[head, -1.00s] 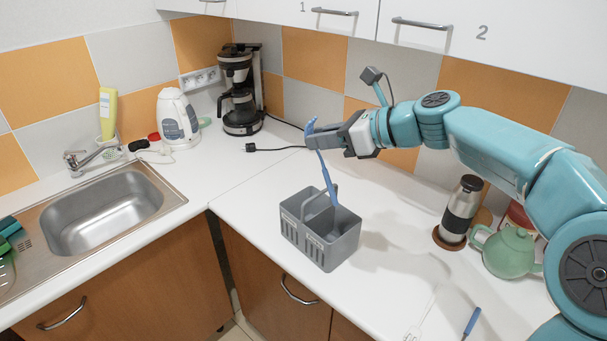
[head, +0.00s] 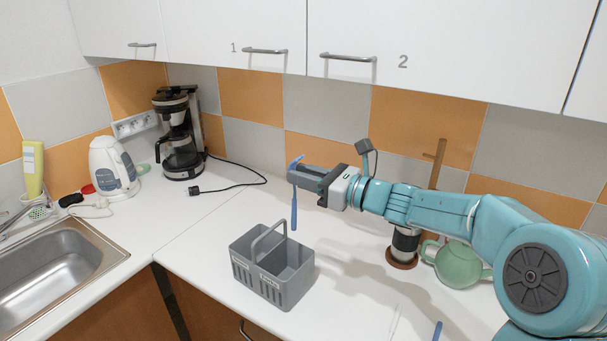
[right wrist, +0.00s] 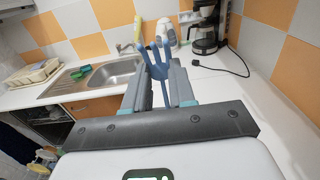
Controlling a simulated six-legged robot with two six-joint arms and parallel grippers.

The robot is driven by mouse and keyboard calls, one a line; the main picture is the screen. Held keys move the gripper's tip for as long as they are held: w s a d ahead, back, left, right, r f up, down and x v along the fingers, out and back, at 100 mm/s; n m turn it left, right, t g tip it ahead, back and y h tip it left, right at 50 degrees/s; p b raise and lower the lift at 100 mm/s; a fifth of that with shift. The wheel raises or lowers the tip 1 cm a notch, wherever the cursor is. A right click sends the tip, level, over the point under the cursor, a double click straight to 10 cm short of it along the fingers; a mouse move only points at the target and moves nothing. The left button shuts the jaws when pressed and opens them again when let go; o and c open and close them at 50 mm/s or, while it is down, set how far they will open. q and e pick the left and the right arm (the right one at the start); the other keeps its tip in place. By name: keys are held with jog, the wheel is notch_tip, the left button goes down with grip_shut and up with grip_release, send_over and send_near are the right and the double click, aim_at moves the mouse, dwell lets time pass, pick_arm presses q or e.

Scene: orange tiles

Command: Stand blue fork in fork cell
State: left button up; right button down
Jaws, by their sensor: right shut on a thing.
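A blue fork (head: 294,211) hangs upright from my right gripper (head: 299,174), handle down. My right gripper is shut on it near its tines. The right wrist view shows the fork (right wrist: 158,64) between the two fingers, tines up. The grey cutlery caddy (head: 258,284) with an arched handle stands on the white counter, below and left of the gripper. The fork's lower end appears above and beside the caddy's back right part; I cannot tell whether it is over a cell. The labels on the caddy's front are too small to read. My left gripper is not in view.
Another blue handle (head: 437,331) lies at the front. A coffee maker (head: 179,135), a kettle (head: 112,168) and the sink (head: 50,268) are at the left.

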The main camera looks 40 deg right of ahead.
notch_tip(320, 180, down, 15)
jog(key=b, duration=1.3)
jog(key=shift+f, duration=0.15)
jog(key=c, duration=0.9)
grip_release()
jog(key=shift+o, duration=0.2)
jog(key=b+v, duration=0.1)
jog(key=v, duration=1.5)
jog(key=shift+s, duration=0.1)
